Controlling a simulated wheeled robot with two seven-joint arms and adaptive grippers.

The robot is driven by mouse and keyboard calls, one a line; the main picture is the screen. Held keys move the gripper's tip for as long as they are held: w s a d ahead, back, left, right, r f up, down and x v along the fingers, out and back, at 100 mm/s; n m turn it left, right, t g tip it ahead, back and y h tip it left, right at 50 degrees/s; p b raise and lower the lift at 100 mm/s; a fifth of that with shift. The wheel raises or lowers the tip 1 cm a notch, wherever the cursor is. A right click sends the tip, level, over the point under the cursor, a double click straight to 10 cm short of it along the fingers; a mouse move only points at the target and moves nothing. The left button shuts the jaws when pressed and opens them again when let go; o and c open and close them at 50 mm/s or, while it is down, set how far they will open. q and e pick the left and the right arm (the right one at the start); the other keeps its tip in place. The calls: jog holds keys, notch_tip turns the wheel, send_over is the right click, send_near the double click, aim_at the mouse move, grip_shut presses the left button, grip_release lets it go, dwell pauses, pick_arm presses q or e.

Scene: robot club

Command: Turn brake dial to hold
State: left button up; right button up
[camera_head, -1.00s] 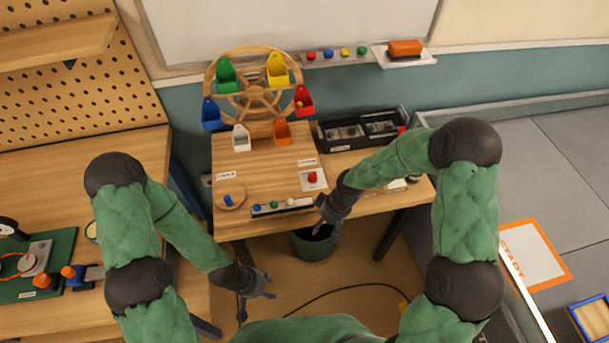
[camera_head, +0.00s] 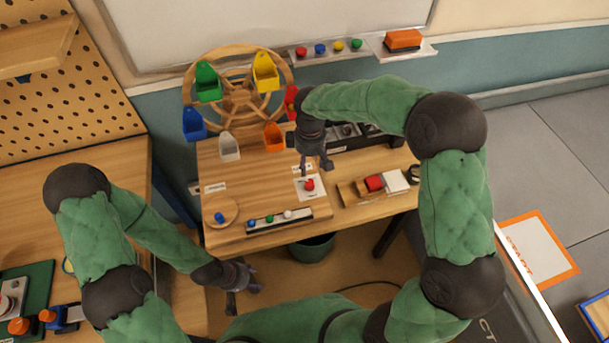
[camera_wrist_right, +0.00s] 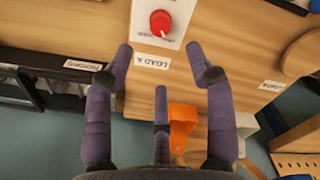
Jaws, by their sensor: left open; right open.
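The brake dial (camera_head: 309,185) is a red knob on a white plate at the right of the wooden table. It also shows in the right wrist view (camera_wrist_right: 161,22), near the top edge, with a pale pointer mark. My right gripper (camera_head: 316,168) is open above the table, just behind the dial in the head view. In the right wrist view its spread fingers (camera_wrist_right: 160,62) are empty, and the dial lies beyond their tips, apart from them. The hold mark is too small to read. My left gripper (camera_head: 240,288) is open and empty, low in front of the table.
A wooden wheel (camera_head: 240,97) with coloured buckets stands behind the dial; an orange bucket (camera_wrist_right: 183,125) is close to my right fingers. A black tray (camera_head: 350,137) is behind right. A strip with coloured balls (camera_head: 280,219) and a wooden block holder (camera_head: 357,193) flank the dial.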

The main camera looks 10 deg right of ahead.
aim_at(309, 182)
notch_tip(309, 182, down, 10)
jog(key=b, duration=0.2)
jog(key=shift+s+b, duration=0.15)
jog(key=shift+b, duration=0.25)
grip_shut()
